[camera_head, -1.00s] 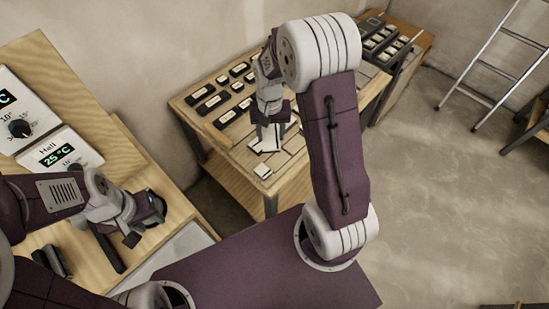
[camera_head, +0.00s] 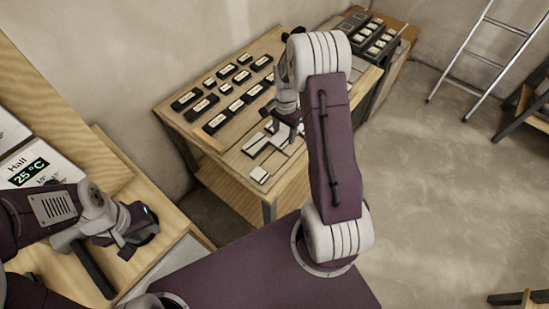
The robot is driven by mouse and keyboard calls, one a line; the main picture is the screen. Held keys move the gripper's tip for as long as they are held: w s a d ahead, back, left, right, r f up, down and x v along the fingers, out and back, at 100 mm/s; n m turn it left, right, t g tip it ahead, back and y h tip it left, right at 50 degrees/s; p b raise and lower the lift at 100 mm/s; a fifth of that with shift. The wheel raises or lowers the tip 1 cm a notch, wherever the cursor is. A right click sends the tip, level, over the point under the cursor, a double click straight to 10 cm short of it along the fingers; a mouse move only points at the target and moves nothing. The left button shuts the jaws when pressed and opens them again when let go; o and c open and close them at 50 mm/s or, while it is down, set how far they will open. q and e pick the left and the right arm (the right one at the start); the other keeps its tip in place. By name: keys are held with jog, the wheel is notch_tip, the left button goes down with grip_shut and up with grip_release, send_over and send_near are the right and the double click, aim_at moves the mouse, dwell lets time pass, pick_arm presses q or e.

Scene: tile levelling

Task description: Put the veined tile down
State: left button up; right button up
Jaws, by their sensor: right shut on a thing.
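My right gripper (camera_head: 286,127) is low over the wooden table (camera_head: 225,163), shut on a tile that is mostly hidden behind its fingers and arm. Several pale tiles lie on the marked work area just below and left of it, among them one tile (camera_head: 255,144) at its left and a single small tile (camera_head: 260,175) nearer the table's front edge. Veining is too small to make out on any tile. My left gripper (camera_head: 128,246) is far to the left, over the left bench (camera_head: 130,185); whether its fingers are apart is unclear.
Several dark labelled blocks (camera_head: 218,122) stand in rows on the table's left half. A dark tray (camera_head: 375,40) with pale pieces is at the back right. A sign reading "Hall 25 °C" (camera_head: 25,172) is at the left.

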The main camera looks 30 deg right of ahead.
send_over(274, 162)
notch_tip(274, 162, down, 4)
jog(key=shift+r, duration=0.25)
jog(key=shift+s+f, duration=0.1)
jog(key=shift+f, duration=2.05)
jog(key=o, duration=1.4)
notch_tip(274, 162, up, 12)
jog(key=s+a+r+n, duration=0.1)
jog(key=s+a+n, duration=0.1)
jog(key=s+n, duration=0.2)
jog(key=s+a+r+n, duration=0.1)
jog(key=s+a+n, duration=0.2)
jog(key=s+n, duration=0.1)
jog(key=s+a+r+n+t, duration=0.1)
jog(key=s+a+n, duration=0.1)
jog(key=s+n, duration=0.2)
jog(key=shift+s+a+r+n, duration=0.25)
jog(key=shift+r+n, duration=0.15)
jog(key=shift+n, duration=0.3)
